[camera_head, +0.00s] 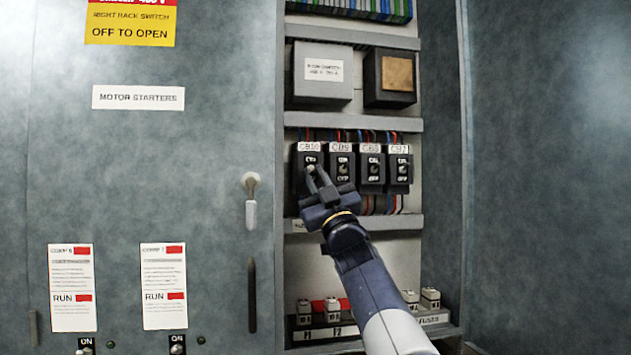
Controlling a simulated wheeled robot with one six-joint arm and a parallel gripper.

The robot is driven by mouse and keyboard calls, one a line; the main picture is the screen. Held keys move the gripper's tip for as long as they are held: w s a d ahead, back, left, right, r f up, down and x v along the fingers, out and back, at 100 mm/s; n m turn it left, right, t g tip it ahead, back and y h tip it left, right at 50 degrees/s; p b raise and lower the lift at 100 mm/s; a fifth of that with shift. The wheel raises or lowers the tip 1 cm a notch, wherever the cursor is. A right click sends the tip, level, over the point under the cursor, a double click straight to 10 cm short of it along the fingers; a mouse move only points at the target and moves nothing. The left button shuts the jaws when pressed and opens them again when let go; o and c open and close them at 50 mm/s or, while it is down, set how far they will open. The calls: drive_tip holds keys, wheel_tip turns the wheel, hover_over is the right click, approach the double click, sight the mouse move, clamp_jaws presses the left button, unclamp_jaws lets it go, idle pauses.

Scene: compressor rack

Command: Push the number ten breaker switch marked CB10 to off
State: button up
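The CB10 breaker (309,158) is the leftmost of a row of black breakers in the open rack bay, with a white CB10 label above it. My gripper (316,171) is in front of its lower half, with the fingertips at or just before its switch. The fingers hide the CB10 toggle and its lower marking, so its position cannot be read. I cannot tell whether the fingertips touch it. The two fingers look close together, but whether they are fully shut is unclear. Nothing shows held between them.
The CB9 breaker (342,164), CB8 breaker (372,166) and CB7 breaker (399,169) stand close to the right. Grey ducts (353,123) run above and below the row. The closed cabinet door (140,210) with a handle (251,200) is at left. Fuses (431,298) sit at the bottom.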

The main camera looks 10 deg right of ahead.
drive_tip(key=shift+o, duration=1.4)
drive_tip(key=b+v, duration=0.4)
drive_tip(key=v, duration=0.6)
drive_tip(key=shift+s+f, duration=0.2)
drive_tip(key=shift+f, duration=0.15)
drive_tip(key=p+x, duration=0.4)
drive_tip(key=x, duration=0.7)
drive_tip(key=shift+r, duration=0.15)
drive_tip(key=shift+s+d+p, duration=0.1)
drive_tip(key=shift+s+p, duration=0.05)
drive_tip(key=shift+p, duration=0.15)
drive_tip(key=shift+f, duration=0.2)
